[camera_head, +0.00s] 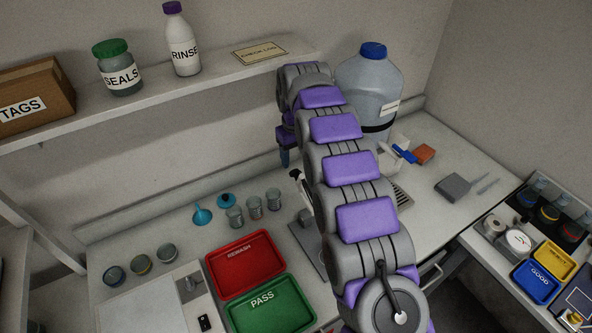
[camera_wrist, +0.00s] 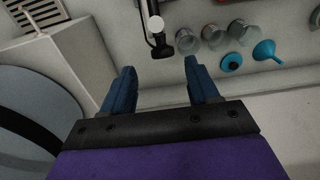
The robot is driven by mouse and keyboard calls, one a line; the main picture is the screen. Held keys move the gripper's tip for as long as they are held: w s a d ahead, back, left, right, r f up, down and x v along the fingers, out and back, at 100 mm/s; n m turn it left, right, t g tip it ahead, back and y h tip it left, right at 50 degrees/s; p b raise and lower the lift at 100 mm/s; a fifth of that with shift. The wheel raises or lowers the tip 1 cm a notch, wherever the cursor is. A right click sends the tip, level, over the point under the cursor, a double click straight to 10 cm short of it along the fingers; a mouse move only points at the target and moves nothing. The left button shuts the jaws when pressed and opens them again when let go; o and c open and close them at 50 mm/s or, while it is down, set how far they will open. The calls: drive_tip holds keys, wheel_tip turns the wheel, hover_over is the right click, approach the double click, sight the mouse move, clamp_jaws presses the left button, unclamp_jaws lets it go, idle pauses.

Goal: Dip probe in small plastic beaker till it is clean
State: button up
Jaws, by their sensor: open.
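My gripper (camera_head: 284,158) hangs high by the back wall, near the shelf in the head view. Its two blue fingers stand apart with nothing between them in the wrist view (camera_wrist: 159,80). Several clear beakers (camera_head: 254,207) stand in a row on the bench, left of the arm; they also show at the top of the wrist view (camera_wrist: 213,36). A black-and-white upright device (camera_head: 296,175) stands on a grey base, partly hidden by my arm. It shows in the wrist view as a dark rod with a white top (camera_wrist: 156,24). I cannot tell whether it holds the probe.
A blue funnel (camera_head: 202,216) and a blue round piece (camera_head: 226,200) lie beside the beakers. A red tray (camera_head: 243,284) and green tray (camera_head: 284,321) are in front. A large blue-capped jug (camera_head: 372,80) stands behind my arm. The shelf (camera_head: 215,73) overhangs the bench.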

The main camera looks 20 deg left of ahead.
sight(296, 170)
drive_tip(key=f, duration=0.2)
drive_tip(key=a+f, duration=0.1)
drive_tip(key=f, duration=0.1)
drive_tip(key=shift+s+a+f, duration=0.1)
drive_tip(key=shift+a+f, duration=0.1)
drive_tip(key=shift+f, duration=0.15)
drive_tip(key=shift+d+f+b, duration=0.3)
drive_tip(key=shift+d+f, duration=0.05)
drive_tip(key=shift+f, duration=0.1)
drive_tip(key=shift+d, duration=0.5)
drive_tip(key=shift+a+f, duration=0.1)
drive_tip(key=shift+a, duration=0.55)
drive_tip(key=c, duration=0.5)
drive_tip(key=shift+d, duration=0.35)
clamp_jaws()
